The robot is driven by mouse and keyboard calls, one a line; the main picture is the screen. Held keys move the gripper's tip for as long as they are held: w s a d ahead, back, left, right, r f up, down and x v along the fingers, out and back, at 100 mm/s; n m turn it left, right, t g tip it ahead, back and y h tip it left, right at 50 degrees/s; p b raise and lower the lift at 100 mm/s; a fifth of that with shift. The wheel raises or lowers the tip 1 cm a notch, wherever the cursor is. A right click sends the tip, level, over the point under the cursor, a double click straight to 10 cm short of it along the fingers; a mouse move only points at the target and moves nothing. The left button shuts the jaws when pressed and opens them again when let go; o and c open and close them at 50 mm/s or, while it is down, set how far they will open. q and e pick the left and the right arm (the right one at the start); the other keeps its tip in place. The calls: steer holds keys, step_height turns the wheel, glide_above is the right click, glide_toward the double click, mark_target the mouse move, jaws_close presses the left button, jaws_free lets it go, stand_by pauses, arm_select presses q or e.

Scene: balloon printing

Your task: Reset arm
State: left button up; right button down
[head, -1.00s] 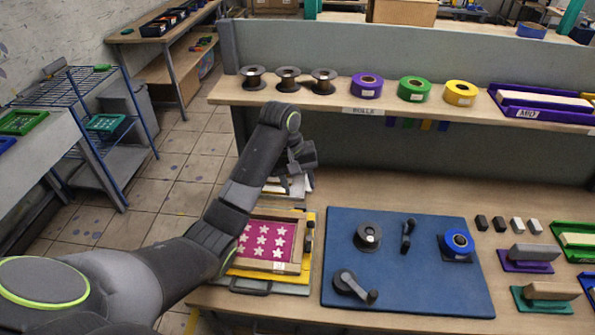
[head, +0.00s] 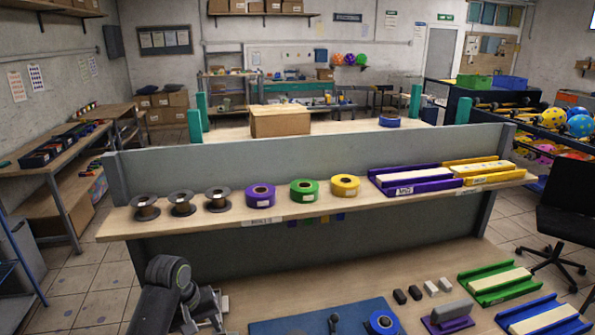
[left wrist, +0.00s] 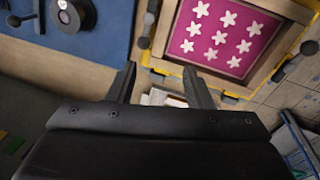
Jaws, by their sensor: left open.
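My left arm comes up at the bottom of the head view. Past the fingertips is a wooden frame (left wrist: 292,10) around a magenta panel with white stars (left wrist: 218,38). A small pale object (left wrist: 165,97) shows between the fingers and is partly hidden. My right gripper is not in view.
A shelf (head: 118,226) holds black spools, purple, green and yellow rolls and trays. A blue mat (head: 290,325) with a blue roll (head: 382,322) lies on the bench, largely cut off. A green tray (head: 497,284) stands at right. Floor is open at left.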

arm_select(q)
steer(key=s+a+f+m+t+y, duration=0.15)
steer(key=s+f, duration=0.25)
steer(key=s, duration=0.4)
steer(key=s+a+f+m, duration=0.1)
steer(key=s+a+f, duration=0.1)
steer(key=s+f, duration=0.45)
steer(key=s+a+r+m+y, duration=0.1)
steer(key=s+a+r, duration=0.1)
steer(key=s, duration=0.7)
steer(key=s+a+r+m+y, duration=0.1)
steer(key=s+r, duration=0.2)
steer(key=s, duration=0.6)
step_height(320, 180, down, 32)
steer(key=a+b, duration=0.2)
steer(key=b, duration=0.6)
steer(key=s+f+g+b, duration=0.1)
steer(key=s+f+b, duration=0.2)
steer(key=s+f, duration=0.4)
steer(key=s+d+f+b, duration=0.1)
steer(key=s+f+b, duration=0.2)
steer(key=s+f, duration=0.5)
step_height(320, 180, down, 9)
steer(key=shift+d+r+g+h, duration=0.2)
steer(key=shift+d+g+h, duration=0.1)
steer(key=shift+g+h, duration=0.05)
